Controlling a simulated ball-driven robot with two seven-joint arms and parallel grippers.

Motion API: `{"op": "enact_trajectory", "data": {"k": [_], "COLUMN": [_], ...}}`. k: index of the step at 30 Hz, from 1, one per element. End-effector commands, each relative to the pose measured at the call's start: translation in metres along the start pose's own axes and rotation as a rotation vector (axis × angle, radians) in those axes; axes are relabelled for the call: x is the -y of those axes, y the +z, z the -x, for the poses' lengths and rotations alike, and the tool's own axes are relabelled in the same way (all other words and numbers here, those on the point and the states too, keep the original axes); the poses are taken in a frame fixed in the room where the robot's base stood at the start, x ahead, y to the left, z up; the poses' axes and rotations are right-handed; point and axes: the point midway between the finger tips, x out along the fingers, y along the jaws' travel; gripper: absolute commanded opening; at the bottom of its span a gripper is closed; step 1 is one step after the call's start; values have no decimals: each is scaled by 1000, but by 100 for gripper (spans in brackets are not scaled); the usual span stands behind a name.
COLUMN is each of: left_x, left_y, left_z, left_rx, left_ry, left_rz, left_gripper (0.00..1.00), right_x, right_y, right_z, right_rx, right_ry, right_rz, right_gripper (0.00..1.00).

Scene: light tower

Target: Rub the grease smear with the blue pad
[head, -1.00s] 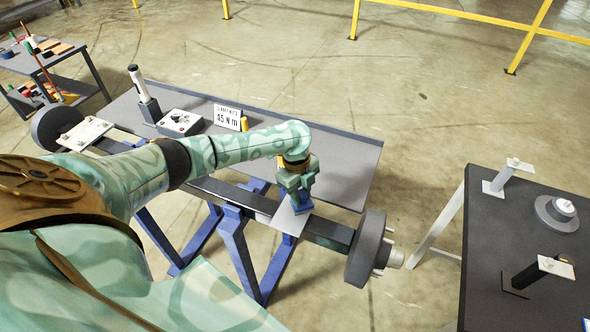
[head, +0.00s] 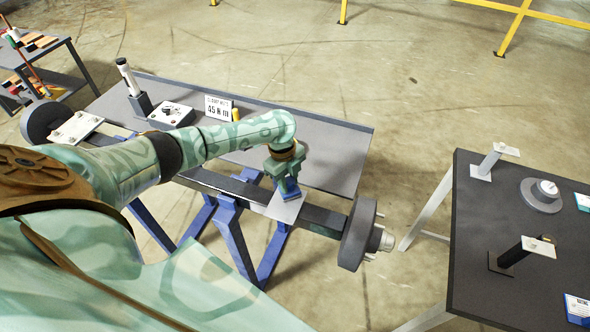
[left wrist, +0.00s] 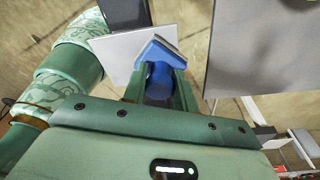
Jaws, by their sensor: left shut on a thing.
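My left gripper (head: 287,185) is shut on the blue pad (head: 291,196), holding it by its blue handle. In the left wrist view the blue pad (left wrist: 159,52) shows between the fingers (left wrist: 160,92), over a light grey plate (left wrist: 116,52). In the head view the pad is at the light plate (head: 279,209) on the dark axle beam (head: 325,218); I cannot tell whether it presses on the plate. No grease smear shows; the pad and gripper may hide it. My right gripper is not in view.
The axle beam ends in a dark hub (head: 358,236) and rests on blue stands (head: 231,228). Behind it is a grey table (head: 330,150) with a 45 N m sign (head: 218,108) and a control box (head: 171,115). A dark table (head: 480,250) stands at right.

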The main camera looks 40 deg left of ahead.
Motion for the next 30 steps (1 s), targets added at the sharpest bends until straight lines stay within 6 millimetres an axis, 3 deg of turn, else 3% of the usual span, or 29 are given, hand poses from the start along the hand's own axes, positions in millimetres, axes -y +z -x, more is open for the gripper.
{"op": "enact_trajectory", "data": {"k": [15,23,30], "left_x": [-15,-12,-3], "left_y": [36,30,8], "left_z": [3,4,-1], "left_rx": [0,-1,-2], "left_ry": [0,0,0], "left_rz": [1,0,-2], "left_gripper": [10,10,10], "right_x": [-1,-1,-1], "right_y": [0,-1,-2], "right_z": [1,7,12], "right_rx": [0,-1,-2], "right_ry": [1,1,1], "right_rz": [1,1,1], "right_gripper": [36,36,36]}}
